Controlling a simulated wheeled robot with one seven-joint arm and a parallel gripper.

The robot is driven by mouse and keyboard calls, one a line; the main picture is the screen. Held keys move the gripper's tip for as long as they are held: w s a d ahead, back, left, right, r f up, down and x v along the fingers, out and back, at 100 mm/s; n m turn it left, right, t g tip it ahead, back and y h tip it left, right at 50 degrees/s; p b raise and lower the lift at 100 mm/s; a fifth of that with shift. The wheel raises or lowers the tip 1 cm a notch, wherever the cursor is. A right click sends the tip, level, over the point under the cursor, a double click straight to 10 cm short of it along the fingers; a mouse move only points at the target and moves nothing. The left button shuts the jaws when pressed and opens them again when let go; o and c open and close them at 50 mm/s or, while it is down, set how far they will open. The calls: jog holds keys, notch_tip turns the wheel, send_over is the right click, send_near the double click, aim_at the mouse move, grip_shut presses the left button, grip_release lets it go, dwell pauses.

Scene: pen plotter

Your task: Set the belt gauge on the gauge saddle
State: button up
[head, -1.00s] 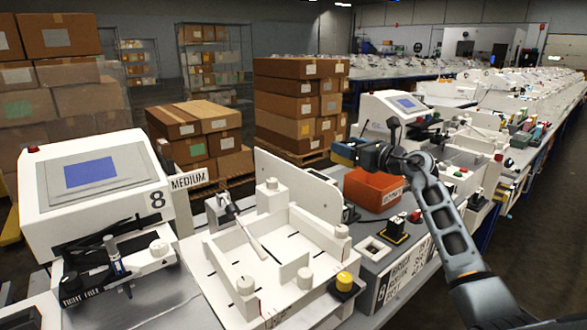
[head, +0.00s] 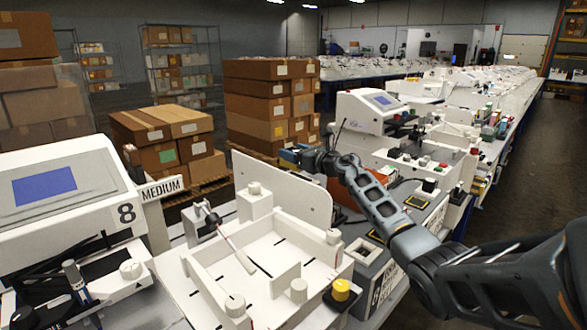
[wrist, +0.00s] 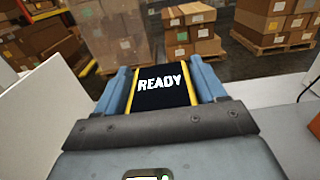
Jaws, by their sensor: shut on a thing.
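My gripper (wrist: 163,75) is shut on a black block with yellow edges marked READY, which I take to be the belt gauge (wrist: 165,97). The block sits between the two blue fingers in the wrist view. In the head view my gripper (head: 290,156) points left, near the upper right of the plotter's white back panel, and the block is too small to make out. I cannot tell for sure which part is the gauge saddle. A white square frame with a dark opening (head: 364,253) lies on the grey bench unit, below and right of my gripper.
A white open-topped plotter bed (head: 205,262) with low walls, posts and a tilted pen-like rod stands in front. A yellow knob (head: 341,290) is at its right corner. An orange bin (head: 346,196) is partly behind my arm. A console marked 8 (head: 60,190) stands left.

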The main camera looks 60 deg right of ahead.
jog(key=shift+w+d+f, duration=0.1)
jog(key=shift+w, duration=0.15)
jog(key=shift+f+b, duration=0.35)
jog(key=shift+f, duration=1.6)
jog(key=shift+f, duration=0.1)
jog(key=shift+f, duration=0.15)
jog(key=o, duration=1.1)
jog(key=shift+o, duration=0.2)
jog(key=shift+s+r, duration=0.15)
jog(key=shift+r, duration=0.1)
jog(key=v, duration=1.1)
jog(key=shift+s+p, duration=0.35)
jog(key=shift+p, duration=0.05)
